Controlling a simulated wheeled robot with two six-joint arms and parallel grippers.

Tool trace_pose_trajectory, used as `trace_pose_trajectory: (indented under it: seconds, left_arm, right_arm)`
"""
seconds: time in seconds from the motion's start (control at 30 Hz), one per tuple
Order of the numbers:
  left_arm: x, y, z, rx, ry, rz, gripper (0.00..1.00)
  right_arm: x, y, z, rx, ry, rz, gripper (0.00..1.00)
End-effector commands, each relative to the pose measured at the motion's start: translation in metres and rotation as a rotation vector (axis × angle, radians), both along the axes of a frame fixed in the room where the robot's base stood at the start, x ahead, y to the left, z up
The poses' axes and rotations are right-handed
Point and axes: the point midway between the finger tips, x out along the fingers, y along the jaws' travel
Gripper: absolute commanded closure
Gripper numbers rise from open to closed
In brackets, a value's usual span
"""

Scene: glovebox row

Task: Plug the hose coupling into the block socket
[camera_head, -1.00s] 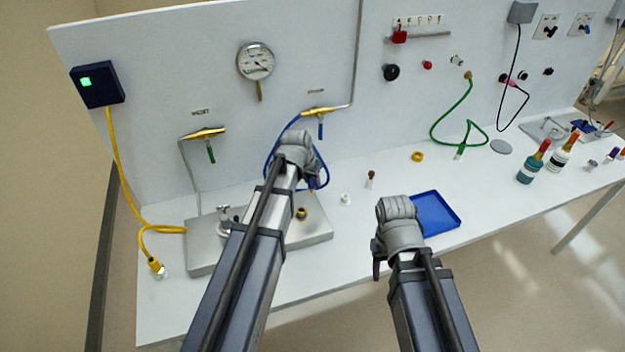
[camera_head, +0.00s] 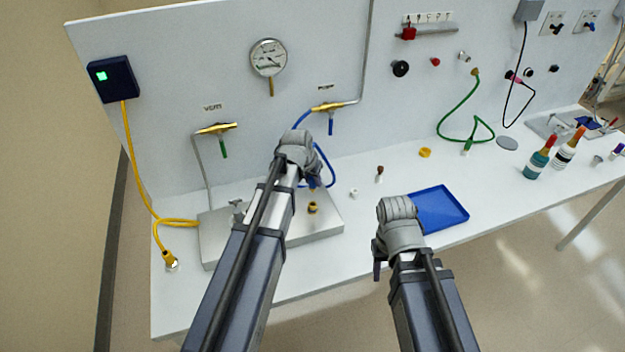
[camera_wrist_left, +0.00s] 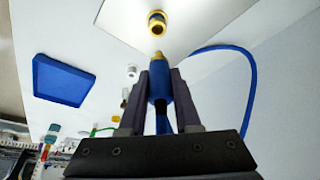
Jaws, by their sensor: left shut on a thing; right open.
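My left gripper (camera_wrist_left: 160,92) is shut on the blue hose coupling (camera_wrist_left: 158,82), whose brass tip points at the brass-ringed socket (camera_wrist_left: 157,17) in the left wrist view. A gap shows between tip and socket. The socket (camera_head: 312,209) sits on the silver block (camera_head: 322,232) in the head view; the coupling (camera_head: 313,184) shows just behind it, partly hidden by my left wrist. The blue hose (camera_head: 331,169) loops from the coupling to the panel's pump fitting (camera_head: 327,108). My right gripper (camera_head: 378,262) is open near the table's front edge, mostly hidden by its wrist.
A blue tray (camera_head: 455,217) lies beside my right wrist. A small white piece (camera_head: 353,193) and a brown-topped piece (camera_head: 380,173) stand right of the block. A yellow cable (camera_head: 152,205) hangs at the left. The upright panel (camera_head: 190,60) bounds the back.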

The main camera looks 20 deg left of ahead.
Motion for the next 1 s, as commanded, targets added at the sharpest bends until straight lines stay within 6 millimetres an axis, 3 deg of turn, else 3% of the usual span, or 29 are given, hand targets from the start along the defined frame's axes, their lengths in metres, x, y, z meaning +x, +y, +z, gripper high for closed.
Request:
trace_pose_trajectory:
  seconds: [0.5,1.0]
  left_arm:
    - [0.000,0.000,-0.046,0.000,0.000,0.000,1.00]
    - [0.000,0.000,-0.047,0.000,0.000,0.000,1.00]
  right_arm:
    - [0.000,0.000,-0.046,0.000,0.000,-0.002,0.50]
    - [0.000,0.000,-0.047,0.000,0.000,-0.002,0.50]
